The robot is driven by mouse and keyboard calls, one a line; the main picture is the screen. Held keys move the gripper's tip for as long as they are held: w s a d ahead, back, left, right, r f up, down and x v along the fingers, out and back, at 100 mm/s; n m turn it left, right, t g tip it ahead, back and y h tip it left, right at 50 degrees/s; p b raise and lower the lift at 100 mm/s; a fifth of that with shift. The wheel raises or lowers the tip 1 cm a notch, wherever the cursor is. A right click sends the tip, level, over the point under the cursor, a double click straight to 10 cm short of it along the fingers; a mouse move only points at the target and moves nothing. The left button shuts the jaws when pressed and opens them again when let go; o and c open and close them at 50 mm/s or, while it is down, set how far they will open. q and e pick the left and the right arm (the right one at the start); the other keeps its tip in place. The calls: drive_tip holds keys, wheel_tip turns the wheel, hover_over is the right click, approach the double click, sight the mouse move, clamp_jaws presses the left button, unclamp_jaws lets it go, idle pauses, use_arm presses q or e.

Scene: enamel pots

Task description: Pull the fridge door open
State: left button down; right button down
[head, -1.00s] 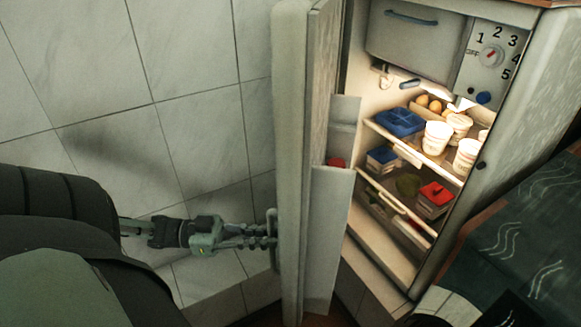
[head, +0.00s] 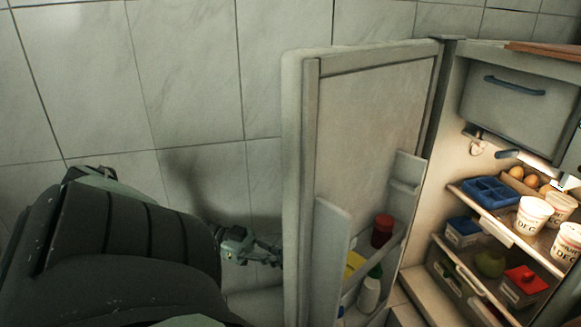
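The fridge door (head: 370,140) stands wide open on the left of the fridge (head: 425,205), with its inner face and shelves turned to me. My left gripper (head: 268,250) is at the door's outer side, low on its left edge. Its fingers appear closed on the door handle there; the handle and fingertips are largely hidden by the door edge and the dim light. My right gripper is not in view.
Door shelves hold a red-lidded jar (head: 382,231) and a white bottle (head: 369,295). Inside the lit fridge are a blue tray (head: 490,192), white cups (head: 533,215), eggs and boxes. A tiled wall (head: 190,75) stands close behind the door and my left arm.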

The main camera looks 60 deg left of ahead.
use_arm(q)
drive_tip(key=shift+w+a+r, duration=0.2)
drive_tip(key=shift+w+a, duration=0.05)
drive_tip(key=shift+w, duration=0.1)
drive_tip(key=c, duration=1.8)
unclamp_jaws()
drive_tip(key=shift+w, duration=0.1)
drive_tip(key=shift+o, duration=1.1)
drive_tip(key=shift+d+f, duration=0.1)
drive_tip(key=shift+s, duration=0.2)
